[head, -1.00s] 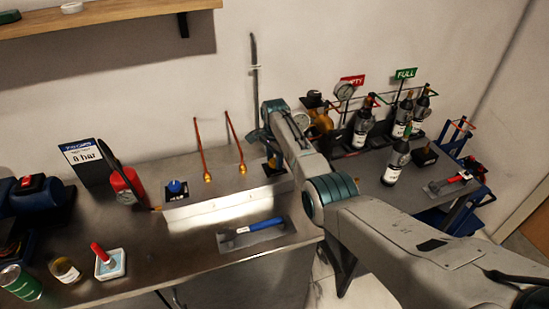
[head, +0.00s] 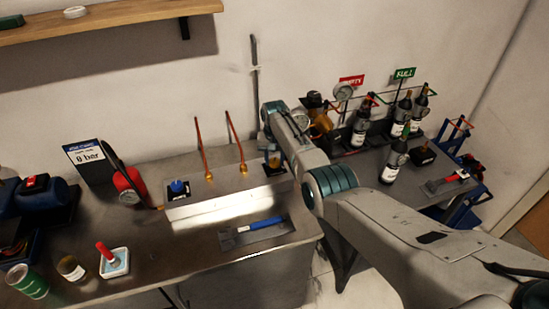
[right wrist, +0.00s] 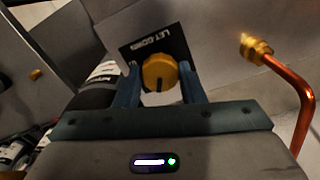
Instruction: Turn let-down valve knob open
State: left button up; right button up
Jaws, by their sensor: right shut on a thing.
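The let-down valve knob (right wrist: 160,72) is a round yellow knob with a dark mark on its lower face. It stands on a black plate (right wrist: 172,37) with white lettering, partly readable as "LET DOWN". My right gripper (right wrist: 158,79) is shut on the knob, with one blue-grey finger on each side of it in the right wrist view. In the head view my right arm comes from the lower right to the right end of the pale valve block (head: 225,200), and its wrist hides most of the knob. My left gripper is not in view.
A blue knob (head: 178,188) and copper pipes (head: 236,140) rise from the block. A blue-handled tool (head: 258,226) lies in front. Dark bottles (head: 361,125) stand in a rack at the right, beyond my arm.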

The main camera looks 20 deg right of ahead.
aim_at(274, 161)
jog(key=shift+r+n, duration=0.1)
jog(key=shift+n, duration=1.1)
jog(key=shift+w, duration=0.1)
jog(key=o, duration=1)
notch_tip(274, 161, up, 11)
jog(key=b, duration=0.2)
